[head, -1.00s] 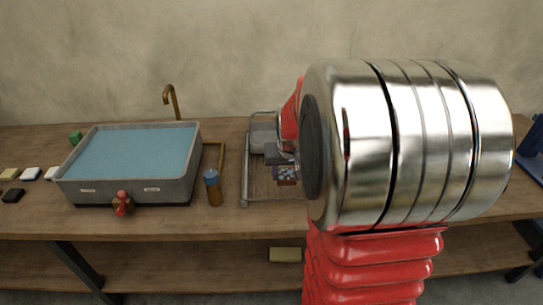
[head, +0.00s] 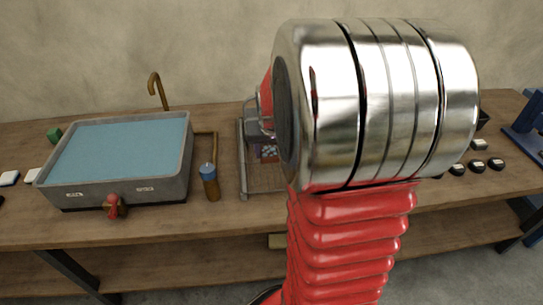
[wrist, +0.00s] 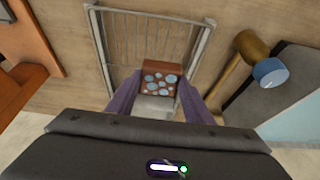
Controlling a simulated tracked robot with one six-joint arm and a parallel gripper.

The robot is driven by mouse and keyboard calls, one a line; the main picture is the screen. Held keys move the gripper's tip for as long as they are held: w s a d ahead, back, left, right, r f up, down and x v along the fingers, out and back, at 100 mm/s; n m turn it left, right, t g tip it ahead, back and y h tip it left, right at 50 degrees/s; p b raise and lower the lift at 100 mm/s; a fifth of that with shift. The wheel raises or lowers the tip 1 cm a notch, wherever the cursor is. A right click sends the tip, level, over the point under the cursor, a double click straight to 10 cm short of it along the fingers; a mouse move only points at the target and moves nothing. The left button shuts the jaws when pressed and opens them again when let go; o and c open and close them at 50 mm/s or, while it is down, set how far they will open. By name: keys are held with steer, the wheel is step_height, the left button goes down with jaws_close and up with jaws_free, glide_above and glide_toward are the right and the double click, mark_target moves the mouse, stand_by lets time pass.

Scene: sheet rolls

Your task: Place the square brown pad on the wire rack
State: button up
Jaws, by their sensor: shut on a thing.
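The square brown pad (wrist: 160,75), with light blue round spots on its face, is between the two purple fingers of my gripper (wrist: 161,88) in the wrist view. The fingers are shut on it. In the head view a small spotted part of the pad (head: 269,153) shows beside my metal wrist. The wire rack (wrist: 112,35) lies beyond and beneath the pad in the wrist view; its left rail (head: 241,165) shows in the head view. My arm hides much of the rack there. I cannot tell whether the pad touches it. A pale block (wrist: 155,107) is partly visible below the pad.
A grey basin of blue water (head: 120,150) stands left of the rack. A blue-topped wooden tool (head: 210,182) stands between them; it also shows in the wrist view (wrist: 250,48). Several dark round objects (head: 478,144) and a blue frame (head: 525,125) are at the right.

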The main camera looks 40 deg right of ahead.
mark_target(270, 162)
step_height(270, 162, down, 6)
steer(key=shift+r, duration=0.15)
stand_by(0.3)
steer(key=shift+f, duration=1.85)
steer(key=shift+s, duration=0.1)
steer(key=o, duration=1.1)
steer(key=v, duration=1.2)
